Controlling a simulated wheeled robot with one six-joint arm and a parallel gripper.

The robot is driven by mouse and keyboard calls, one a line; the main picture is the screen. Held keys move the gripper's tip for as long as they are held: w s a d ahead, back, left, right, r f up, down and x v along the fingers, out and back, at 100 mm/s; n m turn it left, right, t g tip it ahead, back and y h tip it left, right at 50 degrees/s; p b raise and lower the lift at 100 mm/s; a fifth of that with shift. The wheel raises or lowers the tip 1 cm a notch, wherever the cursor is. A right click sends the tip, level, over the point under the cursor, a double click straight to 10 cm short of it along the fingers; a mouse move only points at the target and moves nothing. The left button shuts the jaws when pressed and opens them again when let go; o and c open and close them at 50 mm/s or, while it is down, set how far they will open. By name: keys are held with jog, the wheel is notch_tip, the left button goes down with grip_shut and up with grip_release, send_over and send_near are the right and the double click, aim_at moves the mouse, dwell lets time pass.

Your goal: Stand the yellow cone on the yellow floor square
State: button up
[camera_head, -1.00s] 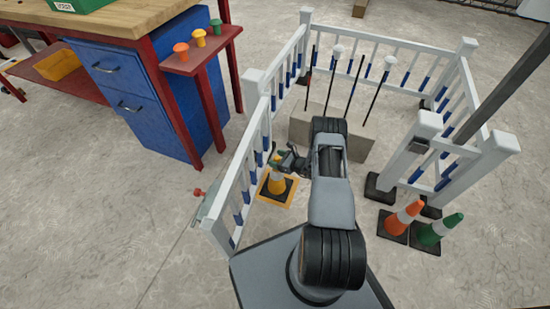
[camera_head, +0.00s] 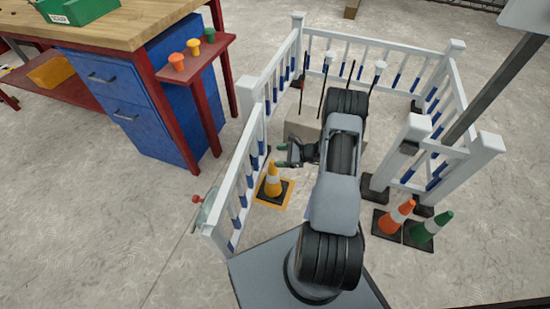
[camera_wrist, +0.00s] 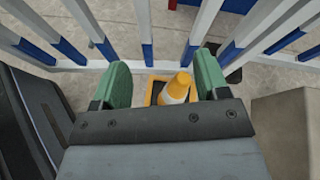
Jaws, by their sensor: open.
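The yellow cone (camera_head: 273,181) has a white band and a dark square base. It stands upright on the yellow floor square (camera_head: 290,199), whose edges show around the base, inside the white fence. My gripper (camera_head: 281,156) is open and empty, above and slightly beyond the cone in the head view, apart from it. In the wrist view the cone (camera_wrist: 177,88) and part of the yellow square (camera_wrist: 149,92) show between the two green fingertips. The cone's lower part there is hidden by my gripper body.
The white fence (camera_head: 247,183) with blue bands runs close along the left. A concrete block (camera_head: 301,130) with dark rods is behind my arm. An orange cone (camera_head: 396,216) and a green cone (camera_head: 431,227) stand at right. A workbench (camera_head: 110,25) is at upper left.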

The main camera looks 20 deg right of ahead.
jog(key=s+a+r+n+g+h, duration=0.1)
jog(key=s+a+r+n+g, duration=0.1)
jog(key=a+r+n+g, duration=0.3)
jog(key=s+a+r+n+h, duration=0.1)
jog(key=s+a+r+n, duration=0.15)
jog(key=r, duration=0.45)
jog(key=s+a+r+n+g+h, duration=0.1)
jog(key=s+a+r+n+g, duration=0.15)
jog(key=r+n, duration=0.3)
jog(key=s+a+r+n+t+h, duration=0.2)
jog(key=s+r+n+h, duration=0.5)
jog(key=s+r+n, duration=0.3)
jog(key=shift+s+r+h, duration=0.4)
jog(key=shift+s+r, duration=0.15)
jog(key=shift+s, duration=0.5)
